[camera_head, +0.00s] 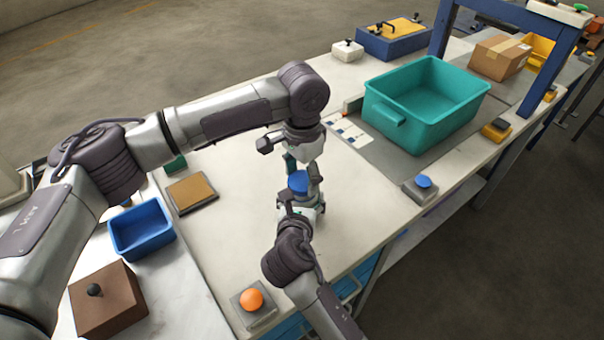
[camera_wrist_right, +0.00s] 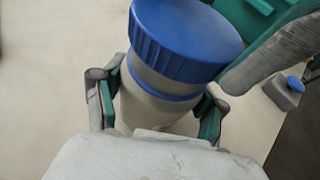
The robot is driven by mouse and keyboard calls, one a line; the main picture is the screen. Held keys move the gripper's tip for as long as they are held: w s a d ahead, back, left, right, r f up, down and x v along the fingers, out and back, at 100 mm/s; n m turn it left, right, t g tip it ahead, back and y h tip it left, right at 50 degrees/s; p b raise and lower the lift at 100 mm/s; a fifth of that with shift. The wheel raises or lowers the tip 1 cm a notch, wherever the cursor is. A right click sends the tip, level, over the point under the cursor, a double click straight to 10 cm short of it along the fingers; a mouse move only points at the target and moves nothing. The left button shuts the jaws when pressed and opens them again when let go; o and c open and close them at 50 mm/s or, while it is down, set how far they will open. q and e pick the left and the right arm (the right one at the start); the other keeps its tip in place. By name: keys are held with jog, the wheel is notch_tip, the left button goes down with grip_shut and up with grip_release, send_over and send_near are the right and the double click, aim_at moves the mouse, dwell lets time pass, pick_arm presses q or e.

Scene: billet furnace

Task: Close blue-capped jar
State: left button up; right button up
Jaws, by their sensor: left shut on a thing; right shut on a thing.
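The jar (camera_wrist_right: 150,108) has a pale grey body with a blue band and shows upright between the green-padded fingers of my right gripper (camera_wrist_right: 155,112) in the right wrist view. The ribbed blue cap (camera_wrist_right: 185,40) sits on top of the jar; it also shows in the head view (camera_head: 298,183). My right gripper (camera_head: 299,206) is shut on the jar body from the front. My left gripper (camera_head: 302,170) reaches down from above, shut on the blue cap. One of its fingers is beside the cap in the wrist view. How tightly the cap sits is not visible.
A teal bin (camera_head: 425,105) stands to the right on a grey mat. A blue tray (camera_head: 141,230) and a brown box (camera_head: 108,300) are at left. An orange button (camera_head: 251,299) is near the front, a blue button (camera_head: 424,181) at right. White tabletop around the jar is clear.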

pick_arm(q)
jog(key=shift+f, duration=0.55)
jog(key=m, duration=1.6)
jog(key=shift+m, duration=0.4)
jog(key=m, duration=1)
jog(key=shift+w+m, duration=0.1)
jog(key=shift+m, duration=0.2)
jog(key=m, duration=0.8)
